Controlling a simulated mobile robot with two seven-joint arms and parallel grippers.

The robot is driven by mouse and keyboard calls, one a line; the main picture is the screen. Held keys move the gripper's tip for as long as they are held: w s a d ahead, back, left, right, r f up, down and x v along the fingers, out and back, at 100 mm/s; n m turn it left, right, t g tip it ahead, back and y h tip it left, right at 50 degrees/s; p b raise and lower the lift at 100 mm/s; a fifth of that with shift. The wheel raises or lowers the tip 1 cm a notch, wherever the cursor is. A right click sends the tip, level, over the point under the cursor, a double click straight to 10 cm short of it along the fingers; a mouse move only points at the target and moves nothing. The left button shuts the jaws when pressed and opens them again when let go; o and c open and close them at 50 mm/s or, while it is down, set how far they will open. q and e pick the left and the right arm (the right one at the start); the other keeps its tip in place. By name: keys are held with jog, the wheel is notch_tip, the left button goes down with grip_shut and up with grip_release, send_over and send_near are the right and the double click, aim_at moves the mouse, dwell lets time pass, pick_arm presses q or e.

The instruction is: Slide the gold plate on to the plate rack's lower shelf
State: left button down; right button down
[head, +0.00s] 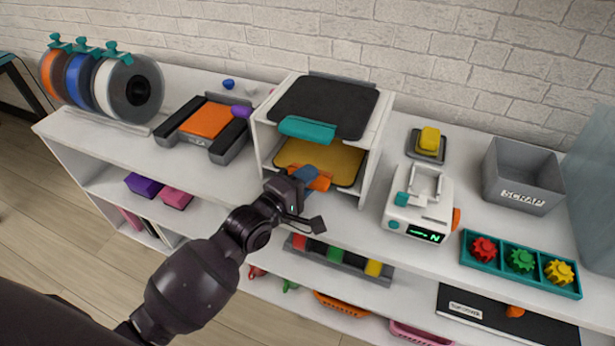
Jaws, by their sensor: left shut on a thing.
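The gold plate (342,160) lies between the side walls of the white plate rack (378,150), at its lower level. Most of it is inside, and its back part is hidden under the upper level. Its orange handle (322,183) points out of the rack's open front. My left gripper (306,178) is shut on this handle and partly covers it. Whether the plate rests flat on the lower shelf is hard to tell. A dark plate (325,105) with a teal handle (307,129) lies on the upper level. My right gripper is out of view.
An orange-topped grey holder (207,119) stands left of the rack. A white device (419,205) with a green display stands close on the right. Farther right are a gear tray (520,264) and a grey scrap bin (523,177). Filament spools (130,90) stand far left.

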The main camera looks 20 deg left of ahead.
pick_arm(q)
jog(key=c, duration=1.4)
grip_release()
jog(key=o, duration=0.5)
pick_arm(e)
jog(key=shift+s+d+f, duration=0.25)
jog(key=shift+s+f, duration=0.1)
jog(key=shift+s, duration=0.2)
pick_arm(q)
jog(key=o, duration=0.9)
jog(key=shift+c, duration=0.2)
jog(key=shift+o, duration=0.2)
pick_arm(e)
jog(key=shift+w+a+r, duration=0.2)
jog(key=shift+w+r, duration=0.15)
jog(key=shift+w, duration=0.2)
pick_arm(q)
jog(key=shift+f, duration=0.35)
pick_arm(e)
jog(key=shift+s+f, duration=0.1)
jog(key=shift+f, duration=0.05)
pick_arm(q)
jog(key=shift+s+f, duration=0.1)
jog(key=shift+f, duration=0.35)
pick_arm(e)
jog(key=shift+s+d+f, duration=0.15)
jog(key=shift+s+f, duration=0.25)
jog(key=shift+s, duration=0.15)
